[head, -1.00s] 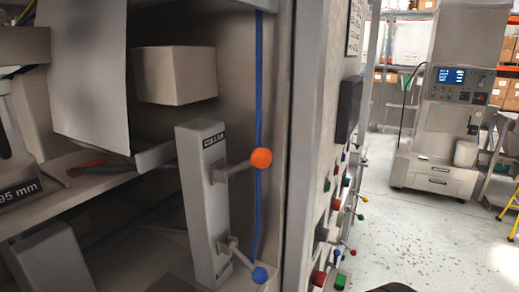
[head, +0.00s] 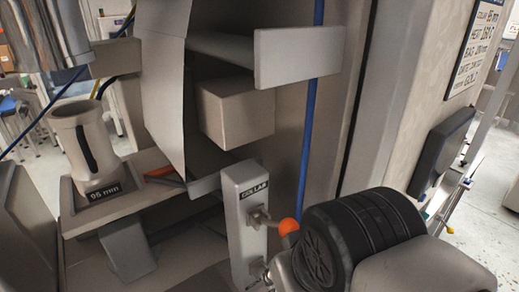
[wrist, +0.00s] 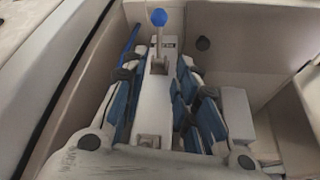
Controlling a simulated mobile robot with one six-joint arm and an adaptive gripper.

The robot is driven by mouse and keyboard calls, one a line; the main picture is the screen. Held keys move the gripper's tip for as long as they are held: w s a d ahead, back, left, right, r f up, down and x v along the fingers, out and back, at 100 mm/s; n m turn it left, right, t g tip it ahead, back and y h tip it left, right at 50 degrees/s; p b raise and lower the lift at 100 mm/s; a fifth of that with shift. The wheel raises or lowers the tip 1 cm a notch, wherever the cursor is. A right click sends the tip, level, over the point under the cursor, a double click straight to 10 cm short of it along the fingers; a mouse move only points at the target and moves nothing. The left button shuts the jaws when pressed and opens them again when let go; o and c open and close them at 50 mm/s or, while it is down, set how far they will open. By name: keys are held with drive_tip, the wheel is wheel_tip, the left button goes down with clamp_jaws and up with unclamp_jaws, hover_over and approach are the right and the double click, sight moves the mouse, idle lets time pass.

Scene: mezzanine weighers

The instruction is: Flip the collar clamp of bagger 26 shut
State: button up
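The grey clamp post labelled COLLAR (head: 243,205) stands upright in the bagger. Its orange-balled lever (head: 288,227) sticks out to the right, close to my black wrist joint. In the wrist view the grey post (wrist: 156,95) runs up the middle, with a blue-balled lever (wrist: 158,17) at its top end. The orange ball does not show there. My gripper (wrist: 160,95) is open, its blue-and-black fingers spread on either side of the post, apparently empty. In the head view my arm hides the post's lower right. The bagger's number is not visible.
A blue cable (head: 312,120) runs down right of the post. A beige box (head: 236,112) and a grey plate (head: 297,55) sit above it. A grey cylinder with a dark handle (head: 88,150) stands left, behind a 95 mm label. A dark panel (head: 441,150) juts out right.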

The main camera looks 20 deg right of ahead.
drive_tip(key=r+p, duration=0.2)
drive_tip(key=r, duration=0.3)
drive_tip(key=w+r+n+g+p, duration=0.1)
drive_tip(key=r+p, duration=0.1)
drive_tip(key=r, duration=0.3)
drive_tip(key=w+r+n+p, duration=0.1)
drive_tip(key=r+p, duration=0.2)
drive_tip(key=r, duration=0.2)
drive_tip(key=shift+w+a+g, duration=0.2)
drive_tip(key=shift+a+g, duration=0.1)
drive_tip(key=shift+a, duration=0.05)
drive_tip(key=c, duration=0.5)
drive_tip(key=w+r+n+g, duration=0.1)
drive_tip(key=w+r, duration=0.1)
drive_tip(key=w+a+r+g+h, duration=0.1)
drive_tip(key=w+r, duration=0.1)
drive_tip(key=w+a+r+n+g, duration=0.1)
drive_tip(key=g, duration=0.1)
drive_tip(key=shift+w+r+n+h, duration=0.3)
drive_tip(key=shift+w+r+h, duration=0.1)
clamp_jaws()
drive_tip(key=shift+w+a+r+g, duration=0.15)
drive_tip(key=shift+w+r+g, duration=0.15)
drive_tip(key=shift+r, duration=0.15)
drive_tip(key=shift+s, duration=0.15)
